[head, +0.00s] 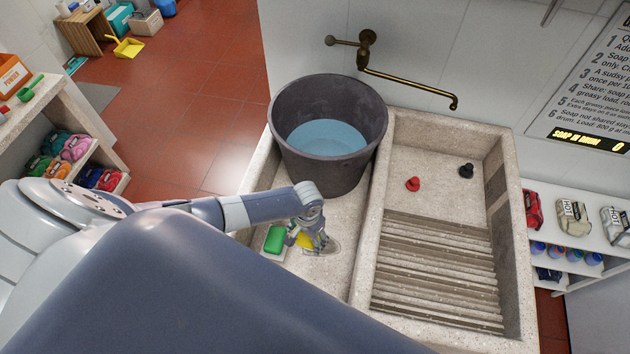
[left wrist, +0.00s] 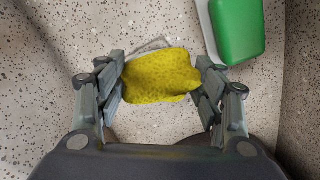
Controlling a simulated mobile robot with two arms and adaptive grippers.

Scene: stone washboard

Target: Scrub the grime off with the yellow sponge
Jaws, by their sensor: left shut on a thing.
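The yellow sponge (left wrist: 162,76) is held between the two fingers of my left gripper (left wrist: 162,88) in the left wrist view. In the head view the sponge (head: 305,241) shows partly behind the left gripper (head: 316,240), low over the floor of the left basin (head: 335,283). A greyish patch (head: 331,246), which may be grime, shows beside the gripper; the sponge and fingers hide part of it. I cannot tell whether the sponge touches the stone. My right gripper is not in view.
A green block in a pale holder (head: 274,239) sits just left of the sponge. A dark bucket of water (head: 328,130) stands at the back of the left basin. A brass tap (head: 410,82) hangs above.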

